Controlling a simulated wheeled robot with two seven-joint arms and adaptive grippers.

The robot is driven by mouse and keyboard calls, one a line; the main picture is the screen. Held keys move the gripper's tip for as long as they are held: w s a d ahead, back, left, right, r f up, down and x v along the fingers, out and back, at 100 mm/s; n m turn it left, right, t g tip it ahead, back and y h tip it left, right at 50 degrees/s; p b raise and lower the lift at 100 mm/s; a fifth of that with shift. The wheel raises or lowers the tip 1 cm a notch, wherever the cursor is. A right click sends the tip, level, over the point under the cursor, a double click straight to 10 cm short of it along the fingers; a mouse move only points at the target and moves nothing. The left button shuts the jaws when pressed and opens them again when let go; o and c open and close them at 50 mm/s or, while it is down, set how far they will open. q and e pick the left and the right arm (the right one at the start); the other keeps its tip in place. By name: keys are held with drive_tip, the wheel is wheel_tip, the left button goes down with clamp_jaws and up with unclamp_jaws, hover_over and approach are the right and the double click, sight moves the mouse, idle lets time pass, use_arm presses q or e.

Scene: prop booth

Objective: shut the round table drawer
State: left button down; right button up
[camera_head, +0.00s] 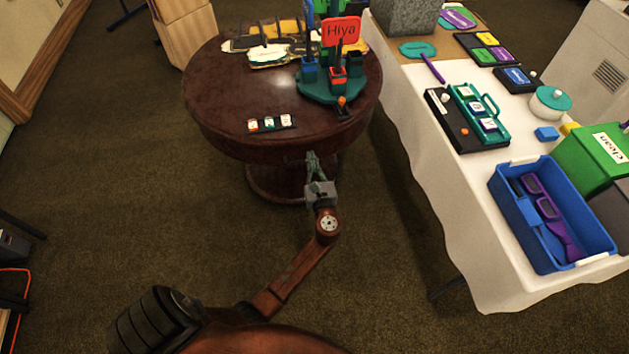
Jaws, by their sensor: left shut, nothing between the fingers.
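The dark red-brown round table (215,95) stands ahead on the carpet, on a thick round pedestal. My left gripper (313,156) is shut and empty, pointing at the near side of the table, just below its top edge. It overlaps the table's apron in the picture; I cannot tell whether it touches. The drawer's outline is not clear: the apron is dark and the gripper covers part of it. No open gap of a drawer is plain to see. My right gripper is not in view.
On the round table are a small strip of labelled blocks (271,123), a green round stand (322,90) with coloured holders, and a "Hiya" sign (341,31). A white-clothed table (455,215) with a blue bin (527,238) stands close on the right.

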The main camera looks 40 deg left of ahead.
use_arm(q)
drive_tip(key=p+v, duration=0.2)
drive_tip(key=v, duration=0.7)
drive_tip(key=shift+s+d, duration=0.25)
drive_tip(key=shift+s, duration=0.05)
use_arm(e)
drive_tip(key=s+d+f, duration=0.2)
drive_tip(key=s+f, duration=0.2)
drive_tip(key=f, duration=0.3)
use_arm(q)
drive_tip(key=shift+f, duration=0.1)
